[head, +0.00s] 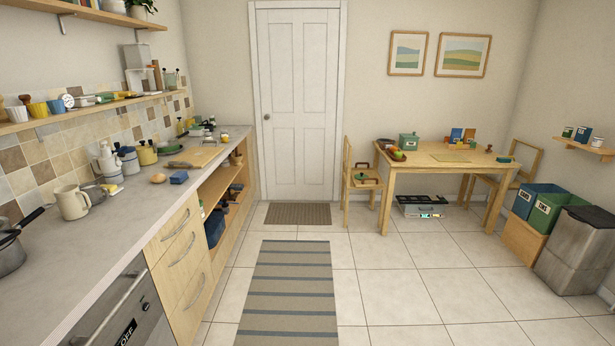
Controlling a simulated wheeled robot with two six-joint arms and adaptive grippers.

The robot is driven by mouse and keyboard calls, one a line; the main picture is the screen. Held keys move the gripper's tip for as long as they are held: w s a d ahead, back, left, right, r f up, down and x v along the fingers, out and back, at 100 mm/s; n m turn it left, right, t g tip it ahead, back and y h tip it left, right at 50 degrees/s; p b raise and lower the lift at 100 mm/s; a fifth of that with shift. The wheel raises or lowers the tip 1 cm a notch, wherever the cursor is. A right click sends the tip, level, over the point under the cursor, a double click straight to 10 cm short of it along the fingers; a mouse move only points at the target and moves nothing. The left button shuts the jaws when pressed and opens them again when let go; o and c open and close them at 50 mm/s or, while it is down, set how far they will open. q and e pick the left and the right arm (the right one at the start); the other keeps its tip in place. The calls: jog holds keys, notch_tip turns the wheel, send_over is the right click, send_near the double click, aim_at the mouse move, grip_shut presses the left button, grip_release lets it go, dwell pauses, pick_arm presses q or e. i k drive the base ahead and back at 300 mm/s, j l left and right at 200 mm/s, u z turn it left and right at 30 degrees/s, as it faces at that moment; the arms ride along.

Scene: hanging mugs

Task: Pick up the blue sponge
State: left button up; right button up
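A small blue sponge (179,177) lies on the grey counter at the left, near its front edge. It sits just right of a round tan item (158,178) and this side of a wooden board. Nothing covers it. Neither of my grippers shows in the head view.
The grey counter (98,243) runs along the left wall, with drawers and open shelves below. A cream mug (72,202), a yellow pot (147,153) and a dark pan (12,250) stand on it. A striped rug (290,290) lies on clear floor. A wooden table (450,160) stands at the back right.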

aim_at(178, 178)
jog(key=i+l, duration=0.1)
jog(key=i, duration=3)
jog(key=i+l+u, duration=0.1)
jog(key=i+u, duration=0.3)
jog(key=i+l+u, duration=0.25)
jog(key=i+u, duration=0.2)
jog(key=i, duration=0.15)
jog(key=i+l+u, duration=1.1)
jog(key=l+u, duration=0.15)
jog(key=l, duration=0.3)
jog(key=u, duration=1.7)
